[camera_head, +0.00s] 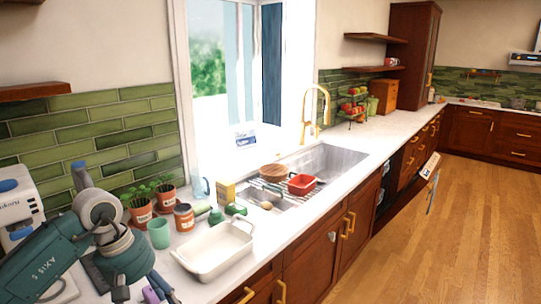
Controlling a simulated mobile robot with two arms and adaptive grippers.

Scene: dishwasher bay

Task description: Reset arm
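My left arm (45,262), teal with pale grey joints, comes in from the left edge over the near end of the counter. Its teal wrist part (125,257) is beside a white baking dish (217,262). I cannot make out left gripper fingers; the arm's end is hidden or below the picture. Small purple and blue parts (158,290) show at the bottom edge, and I cannot tell what they are. No part of my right arm or gripper shows.
Near the arm on the counter (343,140) are potted plants (139,208), a green cup (159,232) and a jar (184,217). Beyond is a sink (334,160) with a red dish (301,184) and wooden bowl (272,172). The wooden floor (455,240) at right is clear.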

